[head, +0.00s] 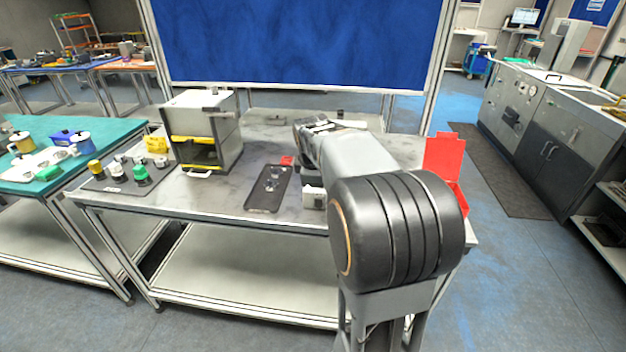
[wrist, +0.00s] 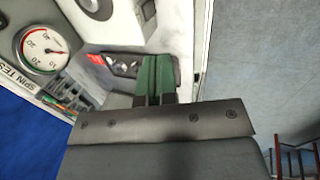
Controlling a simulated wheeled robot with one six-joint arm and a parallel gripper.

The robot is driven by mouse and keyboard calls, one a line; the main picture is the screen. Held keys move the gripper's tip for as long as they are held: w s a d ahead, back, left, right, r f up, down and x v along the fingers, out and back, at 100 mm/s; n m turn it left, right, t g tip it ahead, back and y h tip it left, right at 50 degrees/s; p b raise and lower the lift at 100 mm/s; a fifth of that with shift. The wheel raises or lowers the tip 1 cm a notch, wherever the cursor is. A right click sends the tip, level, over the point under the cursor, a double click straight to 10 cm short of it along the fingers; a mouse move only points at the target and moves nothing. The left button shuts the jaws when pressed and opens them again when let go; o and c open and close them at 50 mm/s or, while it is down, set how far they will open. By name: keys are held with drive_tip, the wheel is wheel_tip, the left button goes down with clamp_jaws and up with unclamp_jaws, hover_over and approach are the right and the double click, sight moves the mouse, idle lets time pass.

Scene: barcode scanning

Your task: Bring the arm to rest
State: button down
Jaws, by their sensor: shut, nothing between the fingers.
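My gripper (wrist: 155,62) shows in the wrist view, its two green-faced fingers together with nothing between them. In the head view my arm reaches forward over the grey workbench (head: 225,195). Its far end is near the back of the bench, and the fingers cannot be made out there. In the wrist view the fingers are in the air, apart from any object, with the bench top and a dark tray (wrist: 122,67) beyond them.
On the bench stand a grey box machine (head: 222,130) with yellow trim, a dark tray (head: 258,205), a small white box (head: 313,197) and a red bin (head: 443,158) at the right. A blue panel (head: 300,40) rises behind. A round gauge (wrist: 42,50) shows in the wrist view.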

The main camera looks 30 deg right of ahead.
drive_tip(key=s+a+f+m+y, duration=0.2)
drive_tip(key=s+a+f+m, duration=0.2)
drive_tip(key=s+a+m, duration=0.6)
drive_tip(key=s+a, duration=0.6)
drive_tip(key=a, duration=0.1)
drive_tip(key=shift+s+a+f+t+y, duration=0.2)
drive_tip(key=shift+s+t+y, duration=0.1)
drive_tip(key=shift+s, duration=0.1)
